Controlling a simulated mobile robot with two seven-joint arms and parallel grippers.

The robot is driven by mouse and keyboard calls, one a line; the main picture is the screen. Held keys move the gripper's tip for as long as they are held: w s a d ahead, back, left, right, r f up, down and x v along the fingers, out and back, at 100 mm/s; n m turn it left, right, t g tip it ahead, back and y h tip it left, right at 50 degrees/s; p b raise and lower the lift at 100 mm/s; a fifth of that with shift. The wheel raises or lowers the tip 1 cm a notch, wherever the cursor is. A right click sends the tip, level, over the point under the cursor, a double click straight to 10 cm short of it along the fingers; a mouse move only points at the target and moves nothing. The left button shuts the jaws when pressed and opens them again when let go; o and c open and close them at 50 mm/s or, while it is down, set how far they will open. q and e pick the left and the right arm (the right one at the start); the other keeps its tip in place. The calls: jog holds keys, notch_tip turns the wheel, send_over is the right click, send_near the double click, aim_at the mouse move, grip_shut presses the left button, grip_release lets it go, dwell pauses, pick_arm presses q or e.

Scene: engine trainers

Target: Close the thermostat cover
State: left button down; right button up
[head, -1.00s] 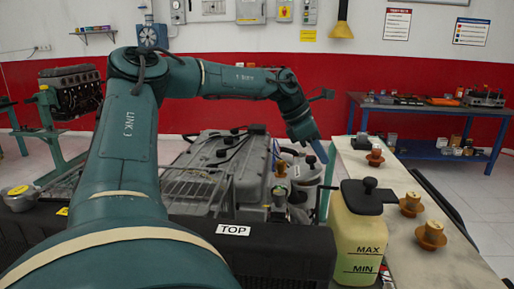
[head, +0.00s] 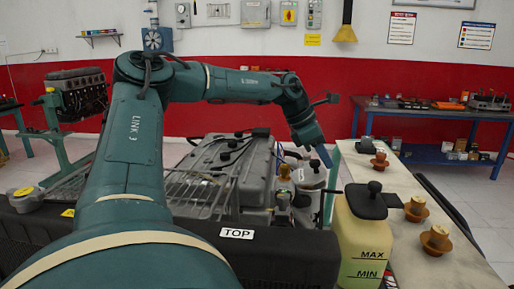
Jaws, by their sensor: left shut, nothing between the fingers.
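My left gripper (head: 323,156) is shut and empty, pointing down at the right front side of the grey engine (head: 252,172). A brass-coloured part (head: 284,172) stands upright on a grey fitting beside this housing. The thermostat cover cannot be told apart clearly at this size, nor whether the gripper touches anything there. My right gripper is not in view.
A coolant reservoir (head: 362,245) with a black lid stands right of the black TOP panel (head: 290,252). Several brass-topped brown parts, one here (head: 436,240), stand on the pale bench top (head: 405,190). A blue workbench (head: 430,112) is at the back right.

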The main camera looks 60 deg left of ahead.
aim_at(314, 161)
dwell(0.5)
